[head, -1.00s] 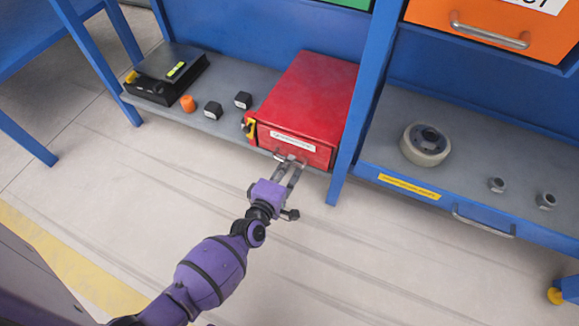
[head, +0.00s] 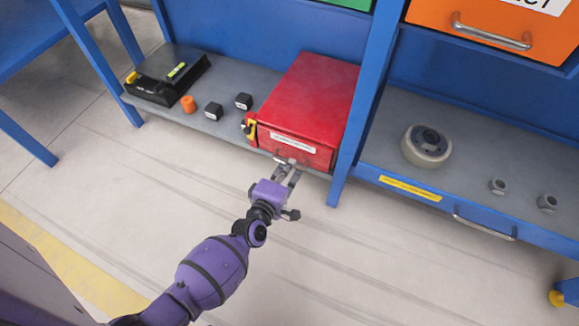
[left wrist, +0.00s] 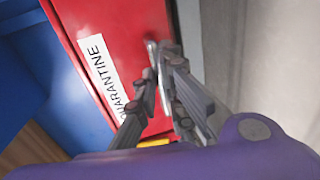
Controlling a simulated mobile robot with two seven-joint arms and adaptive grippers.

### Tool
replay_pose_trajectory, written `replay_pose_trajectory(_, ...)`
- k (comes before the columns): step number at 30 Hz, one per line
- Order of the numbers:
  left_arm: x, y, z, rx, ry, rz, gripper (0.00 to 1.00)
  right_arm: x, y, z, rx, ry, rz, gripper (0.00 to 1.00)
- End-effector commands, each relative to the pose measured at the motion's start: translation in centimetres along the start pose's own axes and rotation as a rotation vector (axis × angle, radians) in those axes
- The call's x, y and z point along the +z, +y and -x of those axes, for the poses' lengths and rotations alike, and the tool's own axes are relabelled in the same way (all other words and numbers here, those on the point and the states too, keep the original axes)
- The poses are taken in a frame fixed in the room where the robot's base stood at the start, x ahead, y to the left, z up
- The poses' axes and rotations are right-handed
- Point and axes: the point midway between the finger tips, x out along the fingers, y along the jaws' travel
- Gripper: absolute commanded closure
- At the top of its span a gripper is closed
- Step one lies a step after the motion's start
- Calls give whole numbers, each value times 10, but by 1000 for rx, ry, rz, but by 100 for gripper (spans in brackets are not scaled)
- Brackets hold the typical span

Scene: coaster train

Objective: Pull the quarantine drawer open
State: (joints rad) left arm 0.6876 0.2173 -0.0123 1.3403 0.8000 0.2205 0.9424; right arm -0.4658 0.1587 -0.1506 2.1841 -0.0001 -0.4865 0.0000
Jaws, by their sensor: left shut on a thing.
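The quarantine drawer is the front of a red box (head: 308,100) on the grey lower shelf; its white label (left wrist: 101,72) reads QUARANTINE in the left wrist view. The drawer front (head: 310,151) looks flush with the box. A metal bar handle (left wrist: 152,62) sits on the front, below the label in the head view. My left gripper (head: 288,166) reaches it from the front, and in the left wrist view its fingers (left wrist: 160,88) are shut around the handle. The fingers hide part of the handle. My right gripper is not in view.
A yellow latch-like piece (head: 250,127) is at the box's left front corner. Black cubes (head: 213,111), an orange cylinder (head: 188,104) and a black case (head: 166,75) stand left on the shelf. A blue post (head: 350,130) rises close right of the box. The floor in front is clear.

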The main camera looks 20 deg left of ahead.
Motion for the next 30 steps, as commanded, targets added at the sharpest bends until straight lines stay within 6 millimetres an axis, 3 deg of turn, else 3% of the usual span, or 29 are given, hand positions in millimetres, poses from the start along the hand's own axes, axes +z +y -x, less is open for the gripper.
replay_pose_trajectory(4, 0, -1, 15, 3, 1, 1, 100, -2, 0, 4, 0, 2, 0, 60)
replay_pose_trajectory(8, 0, -6, 42, 2, 0, -1, 100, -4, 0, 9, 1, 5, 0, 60)
replay_pose_trajectory(21, 0, -30, 159, 5, 0, 0, 100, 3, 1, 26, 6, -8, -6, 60)
replay_pose_trajectory(30, 0, -39, 200, 9, 1, 1, 100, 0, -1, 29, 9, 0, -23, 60)
